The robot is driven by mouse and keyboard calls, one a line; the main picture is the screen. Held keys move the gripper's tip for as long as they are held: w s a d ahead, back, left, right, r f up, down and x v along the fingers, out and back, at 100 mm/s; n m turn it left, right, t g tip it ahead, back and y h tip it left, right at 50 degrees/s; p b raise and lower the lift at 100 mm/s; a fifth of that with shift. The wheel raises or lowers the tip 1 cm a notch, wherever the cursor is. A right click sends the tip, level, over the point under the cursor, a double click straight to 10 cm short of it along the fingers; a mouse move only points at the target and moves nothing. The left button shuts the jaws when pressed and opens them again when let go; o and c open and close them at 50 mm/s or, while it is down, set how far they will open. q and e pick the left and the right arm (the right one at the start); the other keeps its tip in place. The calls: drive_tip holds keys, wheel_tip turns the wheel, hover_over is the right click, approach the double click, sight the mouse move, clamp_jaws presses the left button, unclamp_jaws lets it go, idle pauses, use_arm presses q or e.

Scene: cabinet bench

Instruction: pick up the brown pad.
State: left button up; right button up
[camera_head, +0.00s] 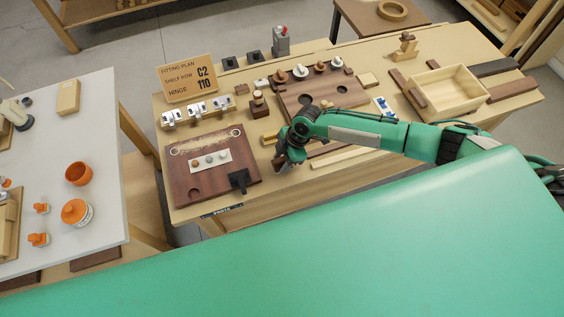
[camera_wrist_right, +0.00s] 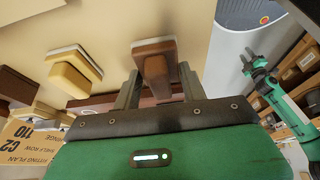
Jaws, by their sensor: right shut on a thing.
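In the right wrist view the brown pad (camera_wrist_right: 155,68), with a pale layer along its far edge, sits between the two fingers of my right gripper (camera_wrist_right: 159,88). The gripper is shut on it. In the head view my right gripper (camera_head: 281,163) is low over the bench, just right of the dark brown board (camera_head: 215,185). The pad is hard to make out there, as the gripper covers it. My left gripper does not show in the head view.
In the right wrist view yellow pads (camera_wrist_right: 75,72) and another brown pad (camera_wrist_right: 16,86) lie nearby. In the head view a sign (camera_head: 187,78), a holed brown board (camera_head: 300,98) and a wooden box (camera_head: 462,105) stand on the bench (camera_head: 225,222). A white table (camera_head: 100,150) is at left.

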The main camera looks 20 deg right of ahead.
sight(282, 159)
wheel_tip(282, 159, up, 18)
drive_tip(key=b, duration=0.4)
drive_tip(key=shift+r, duration=0.2)
drive_tip(key=o, duration=0.5)
drive_tip(key=shift+c, duration=0.2)
drive_tip(key=c, duration=0.6)
drive_tip(key=shift+c, duration=0.2)
